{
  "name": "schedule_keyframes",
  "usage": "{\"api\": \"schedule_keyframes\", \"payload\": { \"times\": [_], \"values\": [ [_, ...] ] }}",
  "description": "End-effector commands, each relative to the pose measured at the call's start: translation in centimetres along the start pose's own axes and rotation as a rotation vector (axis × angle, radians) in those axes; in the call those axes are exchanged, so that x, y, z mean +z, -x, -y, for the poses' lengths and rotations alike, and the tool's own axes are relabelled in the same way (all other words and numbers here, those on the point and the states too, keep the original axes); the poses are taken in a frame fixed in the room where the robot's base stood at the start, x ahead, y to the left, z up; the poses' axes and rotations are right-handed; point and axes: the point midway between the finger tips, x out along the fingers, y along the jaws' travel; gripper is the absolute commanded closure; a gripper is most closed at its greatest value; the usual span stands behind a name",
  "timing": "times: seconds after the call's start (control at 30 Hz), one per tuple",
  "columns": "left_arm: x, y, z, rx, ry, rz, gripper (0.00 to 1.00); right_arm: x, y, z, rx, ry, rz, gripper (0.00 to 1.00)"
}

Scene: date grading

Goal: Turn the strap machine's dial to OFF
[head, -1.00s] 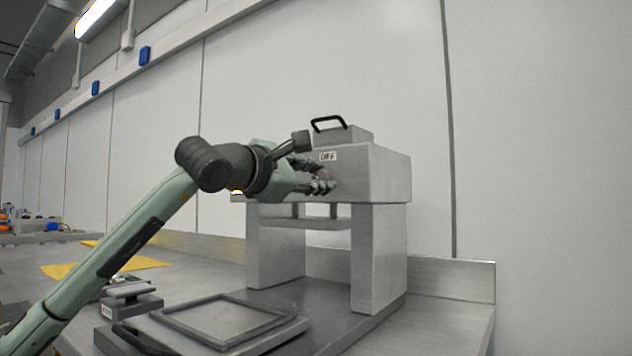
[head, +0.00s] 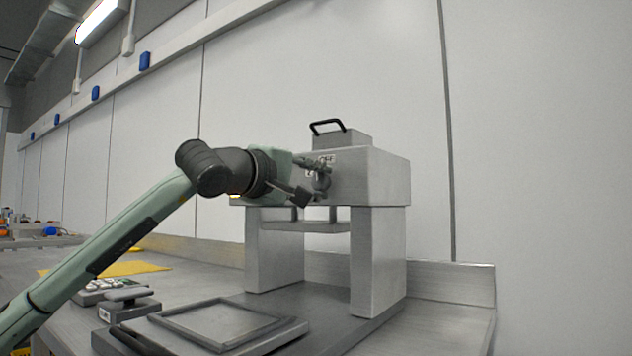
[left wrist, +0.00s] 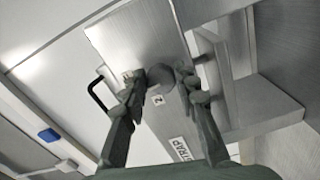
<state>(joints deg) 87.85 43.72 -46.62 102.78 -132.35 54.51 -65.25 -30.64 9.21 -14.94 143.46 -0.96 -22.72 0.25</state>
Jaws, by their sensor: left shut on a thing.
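The strap machine (head: 385,178) is a grey metal box on two thick legs, with a black handle on top. Its dial (left wrist: 160,76), a dark round knob, shows in the left wrist view between my fingertips. My left gripper (head: 318,180) is shut on the dial, one finger above it and one below in the head view. The fingers largely hide the dial there. An OFF label (head: 327,159) sits just above, partly covered by the upper finger. The left wrist view also shows a "2" label (left wrist: 157,100) and a STRAP label (left wrist: 182,148). My right gripper is not in view.
Below the machine, a flat framed tray (head: 225,323) lies on the bench. A yellow sheet (head: 135,268) lies farther back. The white wall is close behind the machine.

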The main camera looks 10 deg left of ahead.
Motion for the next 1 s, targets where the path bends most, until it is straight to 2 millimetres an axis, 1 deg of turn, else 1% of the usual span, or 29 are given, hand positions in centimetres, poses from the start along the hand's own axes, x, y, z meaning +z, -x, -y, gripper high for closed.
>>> {"api": "schedule_keyframes", "payload": {
  "times": [0.3,0.83,0.87,1.0],
  "values": [
    [0.11,0.0,0.04,0.001,-0.112,0.002,1.0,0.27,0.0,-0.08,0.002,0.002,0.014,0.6],
    [0.12,0.0,0.09,0.0,-0.132,0.002,1.0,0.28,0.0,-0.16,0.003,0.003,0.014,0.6],
    [0.12,0.0,0.09,0.0,-0.132,0.002,0.67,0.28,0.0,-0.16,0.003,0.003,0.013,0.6],
    [0.09,-0.01,0.09,0.0,-0.131,0.002,0.5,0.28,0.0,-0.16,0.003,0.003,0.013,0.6]
  ]
}}
